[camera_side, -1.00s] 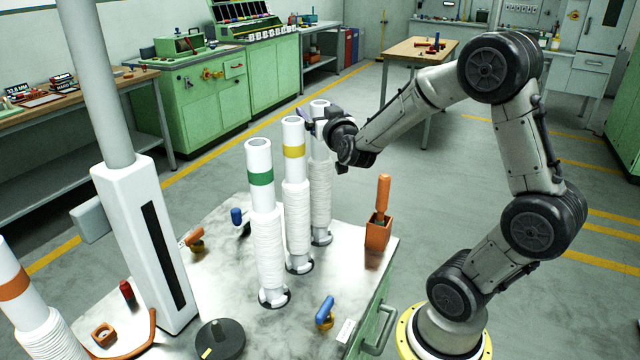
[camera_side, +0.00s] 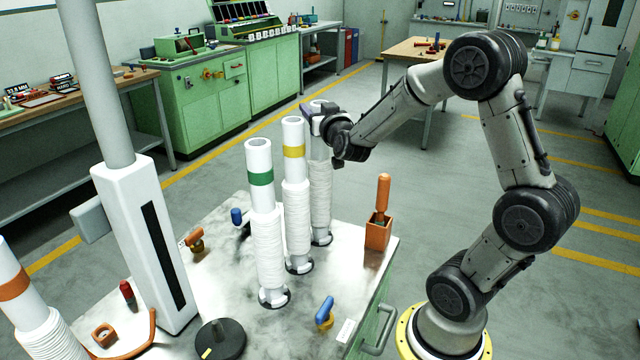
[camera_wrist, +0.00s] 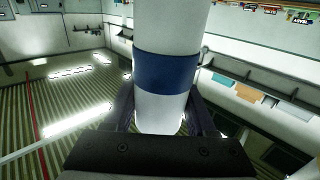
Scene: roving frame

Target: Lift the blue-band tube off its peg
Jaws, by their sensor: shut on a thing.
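The blue-band tube is the rearmost of three upright white tubes on the bench; its wrapped lower part (camera_side: 320,195) shows in the side view, standing at its base on the bench. In the wrist view its white body and blue band (camera_wrist: 166,72) stand between the two fingers of my gripper (camera_wrist: 160,125). In the side view my gripper (camera_side: 318,118) is at the tube's upper end, shut on it, and covers the band. The tube looks upright. Its peg is hidden inside it.
The yellow-band tube (camera_side: 294,190) and green-band tube (camera_side: 263,220) stand close in front. An orange box with an orange-handled tool (camera_side: 378,232) is to the right. A white column (camera_side: 145,240) and an orange-band tube (camera_side: 22,300) are on the left.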

